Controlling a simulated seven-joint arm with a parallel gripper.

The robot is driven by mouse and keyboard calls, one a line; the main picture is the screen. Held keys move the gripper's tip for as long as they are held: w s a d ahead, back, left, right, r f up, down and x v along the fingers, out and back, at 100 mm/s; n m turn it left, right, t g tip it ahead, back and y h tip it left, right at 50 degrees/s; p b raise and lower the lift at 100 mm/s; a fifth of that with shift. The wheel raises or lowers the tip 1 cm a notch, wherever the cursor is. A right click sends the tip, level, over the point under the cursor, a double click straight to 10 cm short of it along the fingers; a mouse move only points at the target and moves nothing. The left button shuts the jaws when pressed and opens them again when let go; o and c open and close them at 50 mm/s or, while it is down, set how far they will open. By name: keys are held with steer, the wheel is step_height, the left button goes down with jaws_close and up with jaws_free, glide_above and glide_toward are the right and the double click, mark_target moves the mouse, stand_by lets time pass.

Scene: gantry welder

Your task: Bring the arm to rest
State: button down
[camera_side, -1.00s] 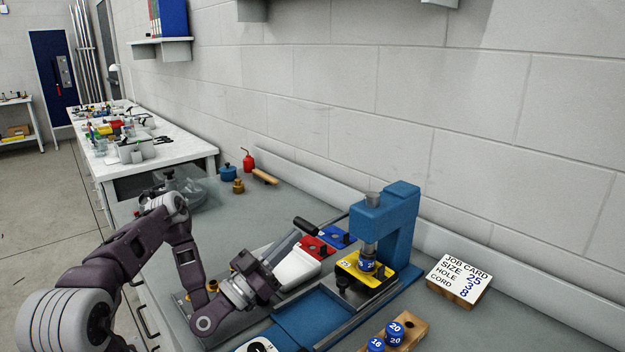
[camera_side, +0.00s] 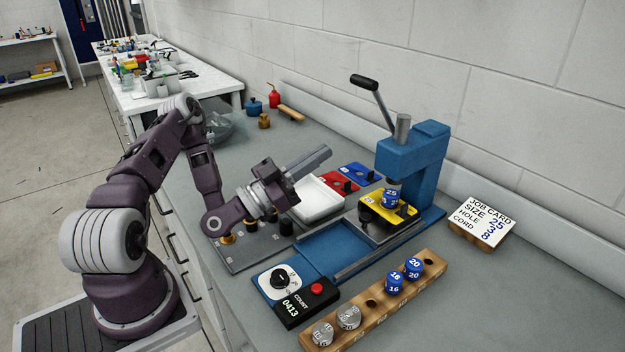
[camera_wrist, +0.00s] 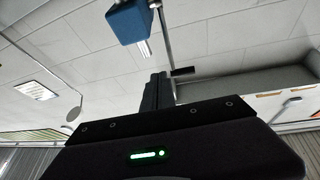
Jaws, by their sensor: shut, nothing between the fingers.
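My gripper (camera_side: 318,158) is shut and empty. It is held above the bench, over the white tray (camera_side: 318,203), and points right towards the blue press (camera_side: 408,160). In the wrist view my gripper (camera_wrist: 157,80) points up past the blue press head (camera_wrist: 130,22) and the wall. The press's lever (camera_side: 375,95) is raised, with a black grip. A blue piece marked 25 (camera_side: 391,196) sits under the ram, above a yellow plate (camera_side: 398,212). My gripper looks apart from the press and the tray, though the exact gap is hard to tell.
Red (camera_side: 338,183) and blue (camera_side: 361,173) plates lie behind the tray. A wooden rack (camera_side: 375,322) with blue and metal pieces lies in front. A counter box (camera_side: 293,296) reads 0413. A job card (camera_side: 481,220) stands at right. Bare bench (camera_side: 530,300) lies at right.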

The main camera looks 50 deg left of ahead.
steer(key=w+d+f+m+g+h, duration=0.25)
steer(key=d+f+m+g, duration=0.25)
steer(key=d+m+g, duration=0.4)
steer(key=s+a+r+n+g+y, duration=0.45)
steer(key=s+r+n+y, duration=0.35)
steer(key=s, duration=0.3)
steer(key=s+d+r+n+g+h, duration=0.1)
steer(key=s+d+r+n, duration=0.1)
steer(key=s, duration=0.6)
steer(key=s+d+r+n+g+h, duration=0.1)
steer(key=s+d, duration=0.3)
steer(key=s, duration=0.4)
steer(key=shift+d+r+n+g, duration=0.15)
steer(key=shift+r+n+g, duration=0.25)
steer(key=shift+r+g, duration=0.2)
steer(key=shift+w, duration=0.1)
